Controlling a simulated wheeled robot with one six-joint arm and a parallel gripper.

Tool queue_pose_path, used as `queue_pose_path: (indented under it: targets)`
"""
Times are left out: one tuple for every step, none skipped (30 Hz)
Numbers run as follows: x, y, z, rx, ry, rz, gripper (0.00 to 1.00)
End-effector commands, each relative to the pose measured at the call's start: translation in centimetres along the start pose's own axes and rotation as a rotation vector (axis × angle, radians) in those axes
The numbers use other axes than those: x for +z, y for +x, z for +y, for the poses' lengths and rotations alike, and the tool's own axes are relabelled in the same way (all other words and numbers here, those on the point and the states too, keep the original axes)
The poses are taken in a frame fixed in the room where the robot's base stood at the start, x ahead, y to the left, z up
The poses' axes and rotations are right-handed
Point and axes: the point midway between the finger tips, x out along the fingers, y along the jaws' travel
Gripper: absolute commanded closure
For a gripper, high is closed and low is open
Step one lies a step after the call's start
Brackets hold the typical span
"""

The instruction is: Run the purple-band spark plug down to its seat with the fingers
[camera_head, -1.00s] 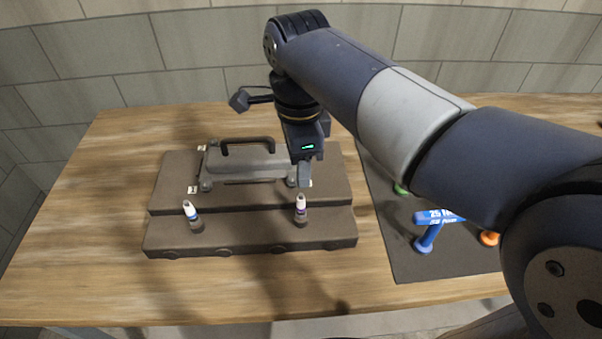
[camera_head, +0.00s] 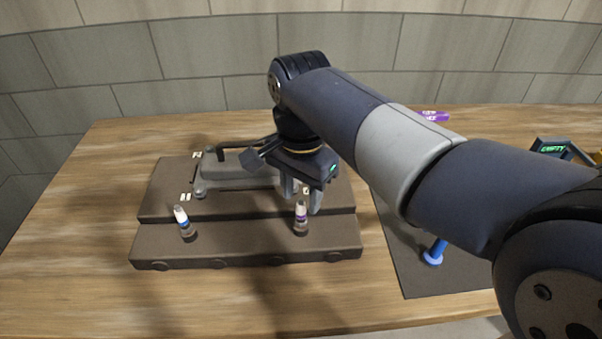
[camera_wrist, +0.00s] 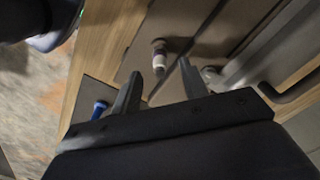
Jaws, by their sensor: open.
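The purple-band spark plug (camera_head: 301,217) stands upright in the right part of the front step of the brown engine block (camera_head: 245,245). It has a white top and a purple band. My gripper (camera_head: 301,202) is open, pointing down, with its fingers just above and behind the plug in the head view. In the wrist view the plug (camera_wrist: 159,57) shows ahead of the gap between the open fingertips (camera_wrist: 160,70), with nothing held. Whether the fingers reach around its top I cannot tell. The blue-band spark plug (camera_head: 183,222) leans slightly at the left of the same step.
A grey cover with a black handle (camera_head: 225,148) sits on the block's rear step, close behind my gripper. A dark mat (camera_head: 425,270) with a blue tool (camera_head: 433,253) lies to the right.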

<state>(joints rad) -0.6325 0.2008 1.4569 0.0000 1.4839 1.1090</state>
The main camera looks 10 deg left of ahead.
Motion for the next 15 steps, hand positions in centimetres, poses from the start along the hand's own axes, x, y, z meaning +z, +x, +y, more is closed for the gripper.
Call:
queue_pose_path:
  targets:
    - [0.0,1.0,0.1,0.003,0.000,-0.002,0.58]
    - [0.0,1.4,0.1,0.003,0.000,-0.002,0.58]
    - [0.0,2.0,0.1,0.003,0.000,-0.001,0.58]
    - [0.0,2.4,0.1,0.003,0.000,-0.002,0.58]
    - [0.0,2.8,0.0,0.003,0.001,-0.001,0.58]
    - [0.0,3.2,0.0,0.002,0.001,-0.001,0.58]
    - [0.0,3.5,0.0,0.003,0.001,-0.001,0.58]
    - [0.0,3.7,0.0,0.002,0.001,-0.001,0.58]
    - [0.0,3.9,0.0,0.001,0.001,0.000,0.58]
    - [0.0,4.1,0.0,0.000,0.001,0.000,0.58]
    - [0.0,4.2,0.0,0.000,0.001,0.000,0.58]
    - [0.0,4.3,0.0,0.001,0.001,0.000,0.58]
    - [0.0,4.3,0.0,0.001,0.001,0.000,0.58]
    - [0.0,4.4,0.0,0.000,0.001,0.000,0.58]
    - [0.0,4.4,0.0,0.000,0.001,0.000,0.58]
